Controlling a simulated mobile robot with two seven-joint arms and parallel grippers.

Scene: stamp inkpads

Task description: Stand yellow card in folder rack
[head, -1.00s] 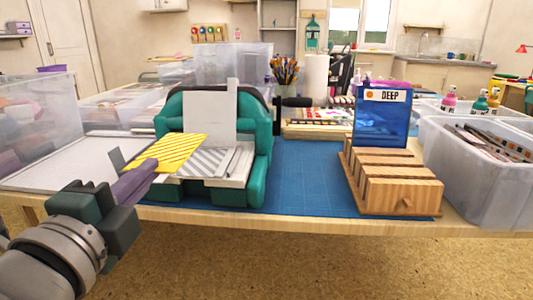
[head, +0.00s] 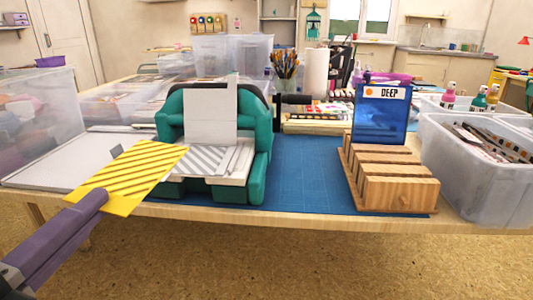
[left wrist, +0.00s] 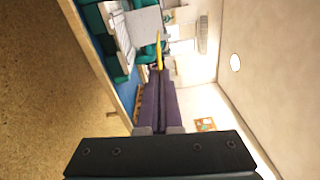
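The yellow card (head: 132,172) has darker diagonal stripes and hangs tilted in front of the table's left part. My left gripper (head: 100,197) is shut on its near edge with long purple fingers. In the left wrist view the purple fingers (left wrist: 159,98) lie together and the yellow card (left wrist: 159,52) shows edge-on at their tips. The wooden folder rack (head: 392,178) stands on the blue mat at the right, with several slots. A blue card labelled DEEP (head: 381,115) stands upright in its back part. My right gripper is not in view.
A teal press-like machine (head: 262,165) with a striped plate stands left of the mat. The blue mat (head: 305,180) is clear between machine and rack. A clear bin (head: 470,185) stands right of the rack, and a light board (head: 50,165) lies at left.

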